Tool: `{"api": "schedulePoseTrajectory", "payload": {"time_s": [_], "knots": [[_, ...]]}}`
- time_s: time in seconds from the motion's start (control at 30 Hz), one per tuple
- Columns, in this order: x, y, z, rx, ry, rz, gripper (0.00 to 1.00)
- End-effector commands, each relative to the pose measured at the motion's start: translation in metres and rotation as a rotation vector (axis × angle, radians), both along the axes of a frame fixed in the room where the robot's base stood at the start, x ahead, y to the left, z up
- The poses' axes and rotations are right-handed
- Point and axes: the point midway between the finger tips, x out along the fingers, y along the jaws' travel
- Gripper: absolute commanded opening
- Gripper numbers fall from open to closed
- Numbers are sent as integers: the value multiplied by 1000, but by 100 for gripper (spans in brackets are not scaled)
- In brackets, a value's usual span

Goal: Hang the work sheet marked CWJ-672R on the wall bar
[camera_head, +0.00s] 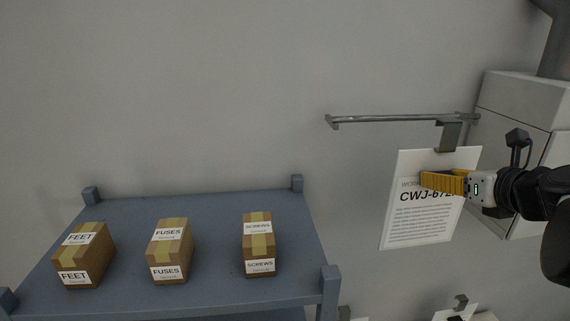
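The work sheet (420,218) is white, with a metal hook clip (449,136) on its top edge. Its large print reads CWJ-672, and the end of the mark is covered by my gripper. My gripper (432,181) reaches in from the right, its yellow fingers across the sheet's upper part, and appears shut on it. The sheet hangs slightly tilted. The wall bar (385,118) is a thin horizontal metal rail. The top of the clip is right at the bar's lower edge, near its right end; I cannot tell whether it is hooked over.
A grey box (512,98) stands on the wall right of the bar. A blue shelf (205,225) at lower left carries boxes marked FEET (84,256), FUSES (169,252) and SCREWS (259,245). Another clipped sheet (455,313) shows at the bottom edge. The wall left of the bar is bare.

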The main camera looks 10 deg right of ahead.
Motion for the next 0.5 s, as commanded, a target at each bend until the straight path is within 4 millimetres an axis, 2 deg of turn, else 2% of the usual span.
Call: {"api": "schedulePoseTrajectory", "payload": {"time_s": [0.5], "knots": [[46, 2, -1, 0, -1, 1, 8]]}}
